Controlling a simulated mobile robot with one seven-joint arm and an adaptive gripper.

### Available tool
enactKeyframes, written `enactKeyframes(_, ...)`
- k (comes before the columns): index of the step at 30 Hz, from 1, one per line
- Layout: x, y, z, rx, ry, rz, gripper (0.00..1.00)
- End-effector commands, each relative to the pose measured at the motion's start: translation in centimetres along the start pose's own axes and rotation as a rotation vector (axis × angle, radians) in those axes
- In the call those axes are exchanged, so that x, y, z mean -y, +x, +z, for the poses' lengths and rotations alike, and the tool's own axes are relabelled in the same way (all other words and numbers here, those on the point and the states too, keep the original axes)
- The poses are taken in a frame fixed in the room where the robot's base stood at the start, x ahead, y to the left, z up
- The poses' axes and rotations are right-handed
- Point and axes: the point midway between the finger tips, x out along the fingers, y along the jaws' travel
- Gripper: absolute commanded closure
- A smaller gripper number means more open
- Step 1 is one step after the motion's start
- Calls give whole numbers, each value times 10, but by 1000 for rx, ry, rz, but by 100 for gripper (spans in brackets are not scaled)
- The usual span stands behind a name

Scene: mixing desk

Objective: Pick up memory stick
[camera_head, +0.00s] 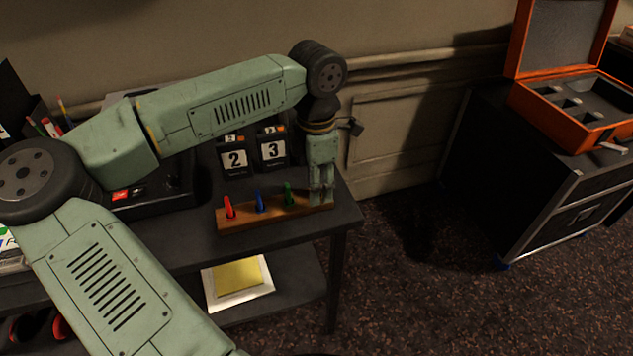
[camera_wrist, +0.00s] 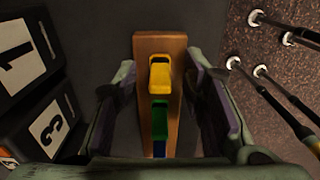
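A wooden holder (camera_head: 250,217) stands near the desk's right front edge, with upright memory sticks in a row: red (camera_head: 229,208), blue (camera_head: 260,202) and green (camera_head: 289,195). The wrist view shows a yellow stick (camera_wrist: 160,75) at the holder's end, then the green one (camera_wrist: 160,115) and part of the blue one (camera_wrist: 160,148). My gripper (camera_head: 321,196) points down over the holder's right end and hides the yellow stick in the head view. In the wrist view its fingers (camera_wrist: 162,72) are apart, one on each side of the yellow stick, with gaps to it.
Flip-number blocks (camera_head: 253,152) stand behind the holder. A black device (camera_head: 150,190) is to the left on the desk (camera_head: 345,212). Paper with a yellow pad (camera_head: 238,277) lies on the lower shelf. An open orange case (camera_head: 565,122) sits on a black cabinet at right.

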Motion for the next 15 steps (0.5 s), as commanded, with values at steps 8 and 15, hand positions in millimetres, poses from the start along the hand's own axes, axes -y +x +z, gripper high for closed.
enactKeyframes(8,0,0,0,0,0,0,67)
enactKeyframes(15,0,0,0,0,0,0,83)
